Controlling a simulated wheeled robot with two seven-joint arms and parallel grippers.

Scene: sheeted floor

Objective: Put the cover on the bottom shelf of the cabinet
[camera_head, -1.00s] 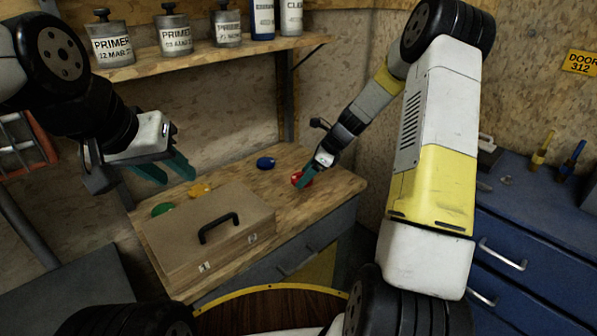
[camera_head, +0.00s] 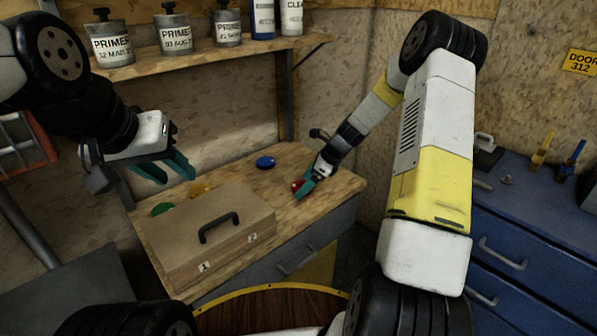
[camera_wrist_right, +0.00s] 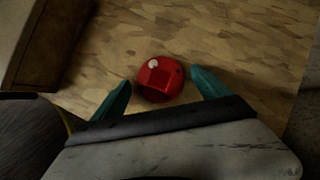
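A round red cover-like piece (camera_head: 296,185) lies on the wooden top near the right gripper. In the right wrist view the glossy red piece (camera_wrist_right: 160,78) sits between the two teal fingers, with a gap visible on each side. My right gripper (camera_wrist_right: 163,91) is open around it; in the head view the gripper (camera_head: 306,188) partly hides it. My left gripper (camera_head: 168,170) is open and empty above the left back of the worktop. The wooden-topped cabinet (camera_head: 333,183) has a grey front (camera_head: 325,240); its lower inside and bottom shelf are hidden.
A brown case (camera_head: 170,240) with a black handle fills the left front of the top. Blue (camera_head: 265,162), yellow (camera_head: 199,189) and green (camera_head: 161,209) pieces lie behind it. A wall shelf (camera_head: 210,58) holds cans and bottles. A blue drawer unit (camera_head: 530,215) stands at right.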

